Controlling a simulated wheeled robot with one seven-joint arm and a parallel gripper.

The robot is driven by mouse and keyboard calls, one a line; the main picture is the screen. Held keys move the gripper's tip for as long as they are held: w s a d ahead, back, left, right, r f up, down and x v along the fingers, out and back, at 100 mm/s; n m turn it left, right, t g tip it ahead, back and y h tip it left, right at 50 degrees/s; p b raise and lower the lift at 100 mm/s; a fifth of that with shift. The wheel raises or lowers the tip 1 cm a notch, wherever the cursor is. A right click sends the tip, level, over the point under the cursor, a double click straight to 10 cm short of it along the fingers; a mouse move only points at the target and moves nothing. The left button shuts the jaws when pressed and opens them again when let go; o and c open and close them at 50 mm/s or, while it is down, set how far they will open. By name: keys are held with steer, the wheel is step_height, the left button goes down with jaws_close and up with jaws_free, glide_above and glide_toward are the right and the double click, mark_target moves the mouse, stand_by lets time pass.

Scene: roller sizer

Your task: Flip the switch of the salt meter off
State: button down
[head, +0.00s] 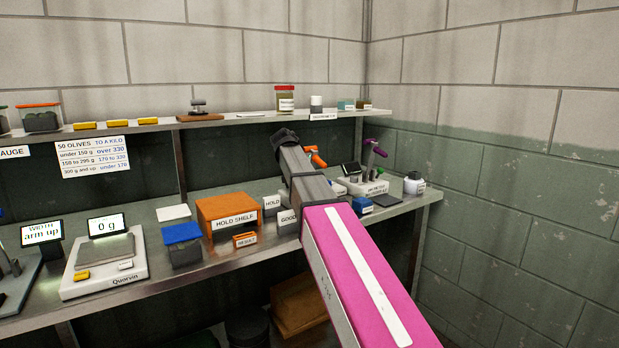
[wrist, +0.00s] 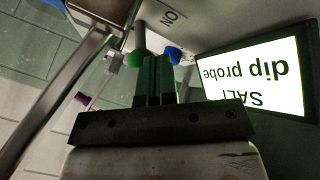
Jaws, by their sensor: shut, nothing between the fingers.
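The salt meter's lit screen (wrist: 255,75) reads "SALT dip probe" upside down at the right of the wrist view. An upside-down "ON" label (wrist: 170,15) is on a pale surface at the top. My gripper (wrist: 158,62) is shut and empty, its fingertips below that label and left of the screen. A green rounded part (wrist: 138,57) and a blue one (wrist: 175,53) show just beyond the fingertips; I cannot tell whether either is the switch. In the head view my gripper (head: 285,137) is over the bench, and I cannot identify the meter for certain there.
An orange hold shelf box (head: 226,214), a blue-topped container (head: 183,245) and a scale reading 0 g (head: 105,262) stand left of my arm. A purple-handled tool (head: 376,147) and a small white jar (head: 414,184) stand to its right. An upper shelf (head: 235,119) runs behind.

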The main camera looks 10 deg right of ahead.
steer(key=shift+r, duration=0.8)
